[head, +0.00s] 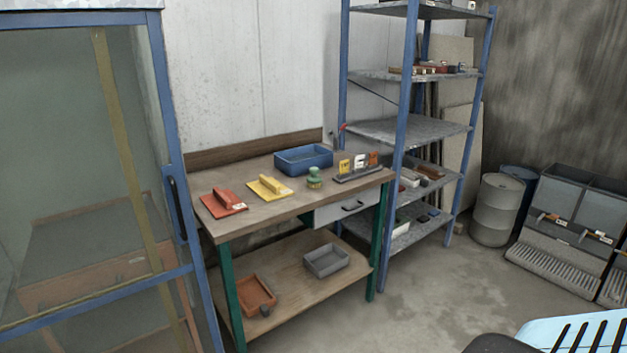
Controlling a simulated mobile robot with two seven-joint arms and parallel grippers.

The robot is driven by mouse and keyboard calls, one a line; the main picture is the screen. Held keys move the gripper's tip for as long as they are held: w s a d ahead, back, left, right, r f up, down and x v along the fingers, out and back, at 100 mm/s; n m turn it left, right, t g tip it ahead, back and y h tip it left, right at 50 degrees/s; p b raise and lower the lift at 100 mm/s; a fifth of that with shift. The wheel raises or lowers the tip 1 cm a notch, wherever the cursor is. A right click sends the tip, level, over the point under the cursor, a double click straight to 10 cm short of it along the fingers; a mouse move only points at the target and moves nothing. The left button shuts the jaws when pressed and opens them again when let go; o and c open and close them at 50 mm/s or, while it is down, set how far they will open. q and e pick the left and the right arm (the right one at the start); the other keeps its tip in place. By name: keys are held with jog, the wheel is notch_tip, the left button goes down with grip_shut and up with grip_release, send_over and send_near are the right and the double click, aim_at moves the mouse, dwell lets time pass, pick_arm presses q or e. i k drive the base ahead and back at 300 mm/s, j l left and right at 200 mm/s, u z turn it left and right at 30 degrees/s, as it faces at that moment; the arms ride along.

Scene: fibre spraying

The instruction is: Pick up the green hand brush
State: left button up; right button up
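A small green object (314,178) with a rounded knob-like top, which looks like the green hand brush, stands on the wooden workbench (262,218). It is just in front of a blue tray (290,168), to the right of a yellow tool (268,188). Its bristles cannot be made out at this size. Neither of my grippers is in view.
A red tool (222,205) lies at the bench's left. A rack (357,171) with small items stands at its right. The lower shelf holds an orange bin (248,290) and grey bin (327,260).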

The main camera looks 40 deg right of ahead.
aim_at(315, 180)
jog(key=i+l, duration=0.65)
jog(key=l, duration=0.2)
jog(key=i+l+z, duration=0.15)
jog(key=i+l, duration=0.5)
jog(key=l, duration=0.2)
